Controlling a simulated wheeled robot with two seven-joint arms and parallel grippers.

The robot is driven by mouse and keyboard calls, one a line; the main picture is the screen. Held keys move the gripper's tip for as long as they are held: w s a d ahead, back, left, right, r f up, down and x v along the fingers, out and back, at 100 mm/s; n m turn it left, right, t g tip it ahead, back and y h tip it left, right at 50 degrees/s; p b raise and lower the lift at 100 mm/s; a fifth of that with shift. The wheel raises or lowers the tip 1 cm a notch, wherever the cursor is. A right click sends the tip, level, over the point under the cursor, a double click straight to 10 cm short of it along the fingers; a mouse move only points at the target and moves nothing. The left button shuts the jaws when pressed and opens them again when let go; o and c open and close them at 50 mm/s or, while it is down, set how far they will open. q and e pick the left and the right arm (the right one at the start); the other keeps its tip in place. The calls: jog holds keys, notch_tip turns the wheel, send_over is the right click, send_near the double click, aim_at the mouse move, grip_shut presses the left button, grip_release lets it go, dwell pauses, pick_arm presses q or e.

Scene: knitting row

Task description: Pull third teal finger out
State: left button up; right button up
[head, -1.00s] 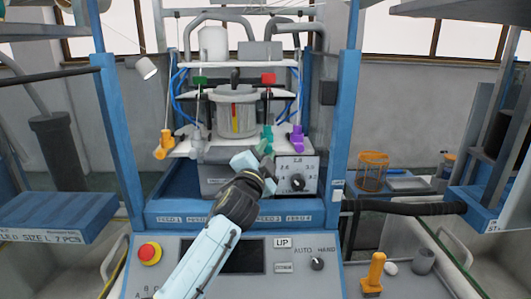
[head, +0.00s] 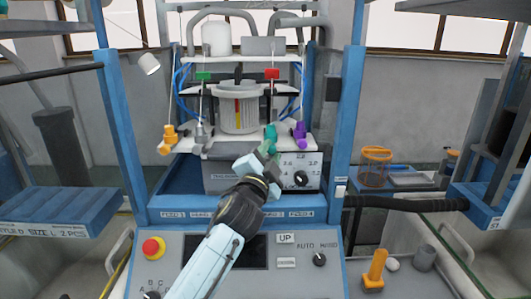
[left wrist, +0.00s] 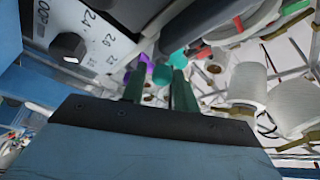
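The teal finger (head: 270,133) hangs at the front of the white carrier plate on the knitting machine, third from the left. To its left are an orange finger (head: 168,134) and a grey finger (head: 200,134); to its right is a purple finger (head: 299,132). My left gripper (head: 266,152) is just below and in front of the teal finger. In the left wrist view its two dark green fingers stand apart, with teal (left wrist: 162,75) showing between and just beyond the tips. I cannot tell whether they touch it. My right gripper is not in view.
A dial panel (head: 302,172) sits close to the right of my left gripper. Behind the fingers is a grey ribbed cylinder (head: 239,110). Blue posts flank the machine.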

pick_arm(q)
jog(key=shift+o, duration=1.1)
jog(key=shift+s+r, duration=0.1)
jog(key=shift+a, duration=0.1)
jog(key=b+v, duration=0.1)
jog(key=v, duration=1.2)
jog(key=shift+s, duration=0.15)
